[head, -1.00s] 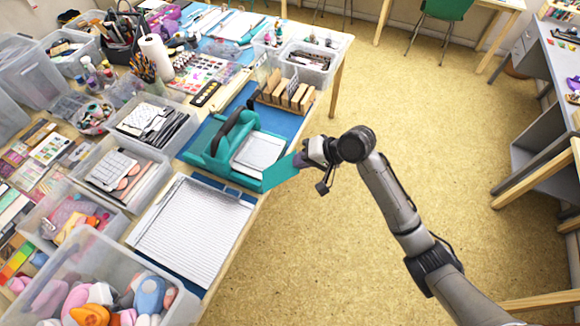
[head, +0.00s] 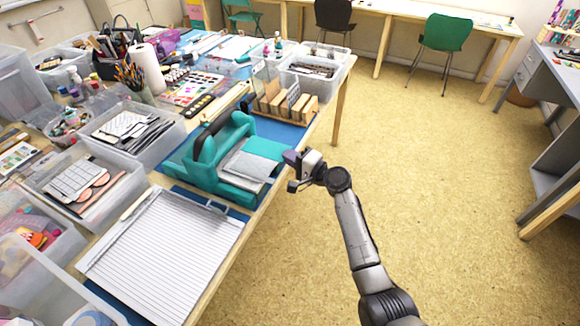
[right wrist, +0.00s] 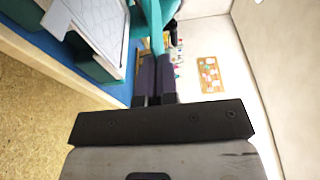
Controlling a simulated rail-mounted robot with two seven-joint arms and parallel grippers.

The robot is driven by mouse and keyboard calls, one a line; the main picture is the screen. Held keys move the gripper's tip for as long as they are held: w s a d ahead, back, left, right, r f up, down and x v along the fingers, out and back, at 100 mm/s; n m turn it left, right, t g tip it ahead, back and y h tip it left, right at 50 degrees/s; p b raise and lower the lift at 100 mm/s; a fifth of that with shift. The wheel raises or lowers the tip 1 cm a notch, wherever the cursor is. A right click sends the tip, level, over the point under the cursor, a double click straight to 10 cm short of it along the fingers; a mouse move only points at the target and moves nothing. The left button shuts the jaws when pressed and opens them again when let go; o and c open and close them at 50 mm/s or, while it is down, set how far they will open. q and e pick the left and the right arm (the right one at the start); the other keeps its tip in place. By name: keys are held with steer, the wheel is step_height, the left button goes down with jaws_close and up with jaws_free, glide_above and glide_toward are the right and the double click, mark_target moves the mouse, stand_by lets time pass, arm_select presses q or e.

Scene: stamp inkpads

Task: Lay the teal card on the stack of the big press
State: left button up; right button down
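The big press (head: 205,160) is teal with a dark handle and stands on a blue mat at the table's right edge. Its grey-white stack (head: 248,166) lies on the near right side of the press, and shows at upper left in the right wrist view (right wrist: 97,25). My right gripper (head: 291,157) is just right of the press, its fingers shut on the teal card (head: 266,148). The card reaches left over the far part of the stack; whether it touches is unclear. In the right wrist view the card (right wrist: 155,30) appears nearly edge-on beyond the fingertips. My left gripper is not in view.
A white ridged board (head: 165,255) lies in front of the press. A wooden rack (head: 283,103) with upright blocks stands behind it. Clear bins (head: 135,130) crowd the left. The floor right of the table (head: 440,180) is open.

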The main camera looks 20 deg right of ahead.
steer(key=shift+w+f, duration=0.15)
steer(key=shift+f, duration=0.05)
stand_by(0.3)
steer(key=shift+f+b, duration=0.75)
steer(key=shift+f, duration=0.05)
steer(key=shift+f+b, duration=0.2)
steer(key=shift+b, duration=0.1)
